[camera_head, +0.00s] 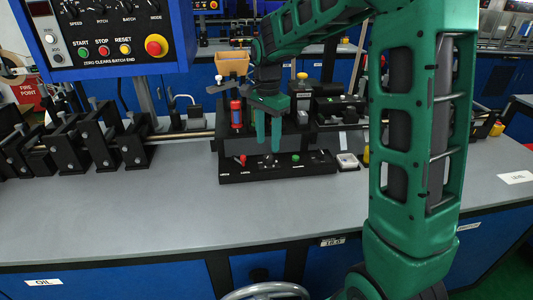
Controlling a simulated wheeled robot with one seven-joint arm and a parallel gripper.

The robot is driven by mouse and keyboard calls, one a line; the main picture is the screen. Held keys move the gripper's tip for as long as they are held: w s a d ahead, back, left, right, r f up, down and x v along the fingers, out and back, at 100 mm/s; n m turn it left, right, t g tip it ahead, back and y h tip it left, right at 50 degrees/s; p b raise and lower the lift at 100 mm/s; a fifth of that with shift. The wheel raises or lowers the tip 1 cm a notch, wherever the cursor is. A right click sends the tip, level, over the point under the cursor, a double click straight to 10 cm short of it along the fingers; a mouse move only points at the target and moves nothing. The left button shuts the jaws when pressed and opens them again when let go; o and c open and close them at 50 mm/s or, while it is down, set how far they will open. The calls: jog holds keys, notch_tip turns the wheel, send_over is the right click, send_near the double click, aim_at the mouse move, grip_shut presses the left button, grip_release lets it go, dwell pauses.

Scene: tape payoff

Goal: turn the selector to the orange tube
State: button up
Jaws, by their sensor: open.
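My gripper (268,150) points down over a low black control panel (280,177) at the middle of the bench. Its two green fingers are apart, with nothing seen between them. The panel carries a red-tipped lever (241,160) at left, a small green button (295,158) and small dark knobs. The fingertips are just above or in front of the panel's middle; I cannot tell whether they touch it. Which control is the selector is too small to tell, and the fingers partly hide the panel. I cannot make out an orange tube.
A red cylinder (236,113) stands upright left of my gripper. A tan bin (232,63) is behind. Black roller brackets (95,140) line the left side. A blue button console (105,40) hangs at upper left. The grey bench (130,215) is clear in front.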

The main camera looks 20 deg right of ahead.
aim_at(268, 156)
jog(key=shift+f, duration=2.65)
jog(key=shift+s, duration=0.1)
jog(key=shift+c, duration=0.3)
jog(key=c, duration=1)
